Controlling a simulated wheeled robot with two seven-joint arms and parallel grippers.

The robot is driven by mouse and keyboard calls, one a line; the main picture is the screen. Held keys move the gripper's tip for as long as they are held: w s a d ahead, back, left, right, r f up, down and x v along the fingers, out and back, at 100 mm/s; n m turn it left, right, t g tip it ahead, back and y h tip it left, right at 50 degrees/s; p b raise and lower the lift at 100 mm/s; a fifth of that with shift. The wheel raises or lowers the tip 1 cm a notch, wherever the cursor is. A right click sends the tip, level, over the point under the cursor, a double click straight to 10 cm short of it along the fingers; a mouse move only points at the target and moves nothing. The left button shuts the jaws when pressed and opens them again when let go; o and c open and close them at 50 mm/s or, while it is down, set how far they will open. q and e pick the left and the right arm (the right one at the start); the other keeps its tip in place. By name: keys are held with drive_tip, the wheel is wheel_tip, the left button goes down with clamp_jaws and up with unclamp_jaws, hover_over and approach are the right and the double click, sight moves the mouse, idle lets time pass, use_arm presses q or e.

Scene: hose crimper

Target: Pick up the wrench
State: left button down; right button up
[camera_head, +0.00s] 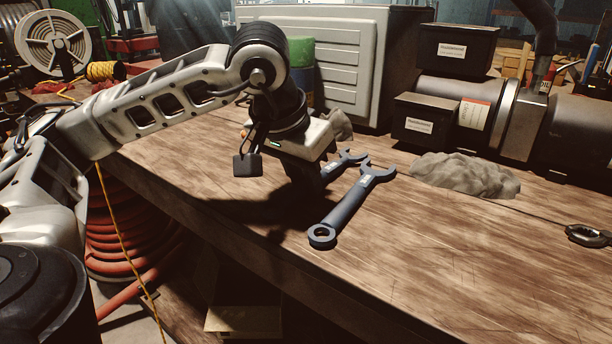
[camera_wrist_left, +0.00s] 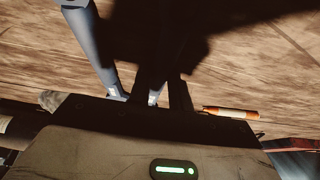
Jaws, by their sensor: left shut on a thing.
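Two blue-grey wrenches lie close together on the wooden bench in the head view. The nearer wrench (camera_head: 346,206) shows in full, with its ring end toward the front and its open jaw toward the back. The other wrench (camera_head: 342,162) shows mainly its jaw end; most of its handle is hidden by my left gripper (camera_head: 306,185). The left gripper points down and is shut on this partly hidden wrench. In the left wrist view the free wrench (camera_wrist_left: 92,45) lies left of the dark, shadowed fingers (camera_wrist_left: 165,85). My right gripper is not in view.
A grey lumpy cloth (camera_head: 465,175) lies right of the wrenches. Dark machinery (camera_head: 545,120) and a pale ribbed box (camera_head: 315,60) stand behind. An orange cylinder (camera_wrist_left: 231,112) shows in the wrist view.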

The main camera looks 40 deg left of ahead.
use_arm(q)
wheel_tip(320, 180, up, 3)
drive_tip(key=shift+f, duration=0.1)
drive_tip(key=s+d+r+p, duration=0.4)
drive_tip(key=s+d+r, duration=0.2)
drive_tip(key=d+r, duration=0.4)
drive_tip(key=d, duration=0.2)
drive_tip(key=shift+d+r, duration=0.15)
drive_tip(key=shift+d, duration=0.15)
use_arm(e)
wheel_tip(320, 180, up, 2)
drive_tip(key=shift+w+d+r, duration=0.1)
use_arm(q)
drive_tip(key=shift+s, duration=0.1)
drive_tip(key=c, duration=2)
unclamp_jaws()
clamp_jaws()
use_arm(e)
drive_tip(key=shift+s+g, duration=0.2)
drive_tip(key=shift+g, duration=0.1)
